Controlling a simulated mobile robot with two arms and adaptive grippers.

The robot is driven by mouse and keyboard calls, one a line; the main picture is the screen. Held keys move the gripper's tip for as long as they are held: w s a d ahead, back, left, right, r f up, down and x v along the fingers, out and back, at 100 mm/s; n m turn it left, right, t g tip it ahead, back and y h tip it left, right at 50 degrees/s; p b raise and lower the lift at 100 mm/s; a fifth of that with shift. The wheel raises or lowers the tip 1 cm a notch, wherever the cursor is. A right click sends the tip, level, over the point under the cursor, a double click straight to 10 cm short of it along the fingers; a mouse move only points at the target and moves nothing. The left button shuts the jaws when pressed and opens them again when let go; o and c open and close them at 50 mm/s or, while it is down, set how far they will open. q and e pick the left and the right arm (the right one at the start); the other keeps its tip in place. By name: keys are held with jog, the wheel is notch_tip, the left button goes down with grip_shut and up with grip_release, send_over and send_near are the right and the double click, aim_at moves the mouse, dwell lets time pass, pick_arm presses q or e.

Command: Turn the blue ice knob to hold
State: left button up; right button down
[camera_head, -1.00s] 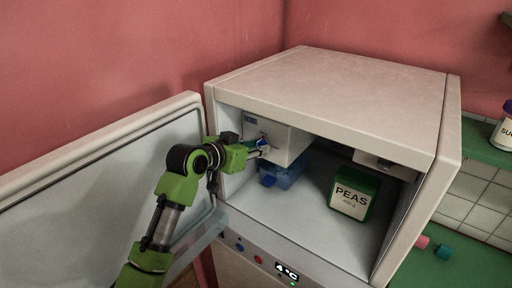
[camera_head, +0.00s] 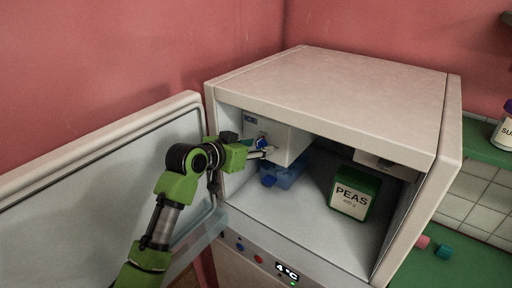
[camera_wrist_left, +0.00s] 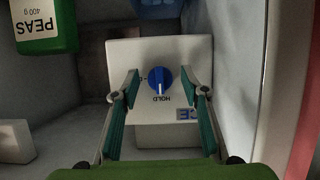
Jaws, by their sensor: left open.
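The blue ice knob (camera_head: 261,143) is on the front of a white box (camera_head: 287,141) at the upper left inside the open appliance. In the left wrist view the knob (camera_wrist_left: 160,80) shows face on. Its white pointer mark lines up with the HOLD label (camera_wrist_left: 163,99), which appears upside down. My left gripper (camera_head: 263,151) is in front of the box. In the left wrist view its green-padded fingers (camera_wrist_left: 159,92) are open, one on each side of the knob and apart from it. My right gripper is not in view.
A green PEAS box (camera_head: 354,192) stands on the appliance floor to the right. A blue bin (camera_head: 281,175) is under the white box. The open door (camera_head: 100,180) is at the left, beside my arm. The floor between bin and front edge is clear.

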pick_arm(q)
notch_tip(320, 180, up, 10)
dwell(0.5)
jog(key=shift+f, duration=0.1)
